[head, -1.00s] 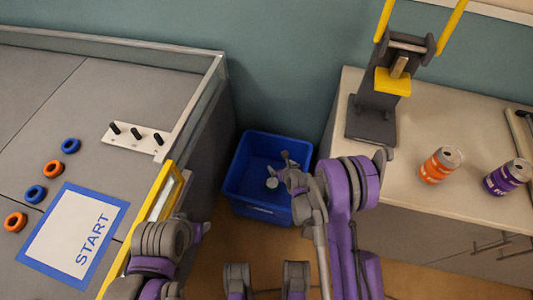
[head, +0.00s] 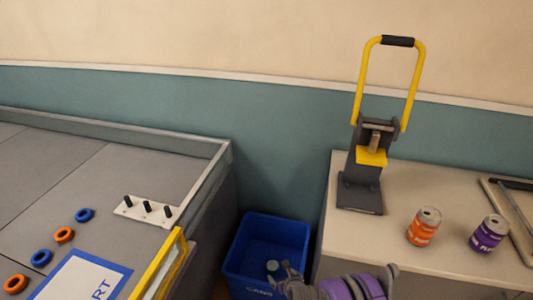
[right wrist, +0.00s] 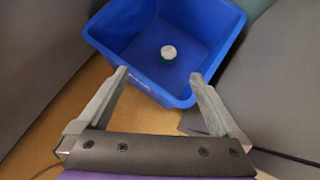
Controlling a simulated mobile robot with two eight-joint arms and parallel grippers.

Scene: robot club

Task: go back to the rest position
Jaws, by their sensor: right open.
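My right gripper (head: 283,272) shows at the bottom of the head view, partly cut off by the picture edge, in front of the blue bin. In the right wrist view its two fingers (right wrist: 160,76) are spread apart with nothing between them. Beyond the fingers is the blue bin (right wrist: 112,47), with a small can (right wrist: 168,52) with a pale top and green side lying on its floor. My left gripper is out of view.
On the right, a counter (head: 395,240) bears a can crusher (head: 362,180) with a raised yellow handle, an orange can (head: 424,227) and a purple can (head: 489,233). On the left, a walled grey table (head: 100,185) holds a peg board (head: 146,211), several rings and a START sheet (head: 80,280).

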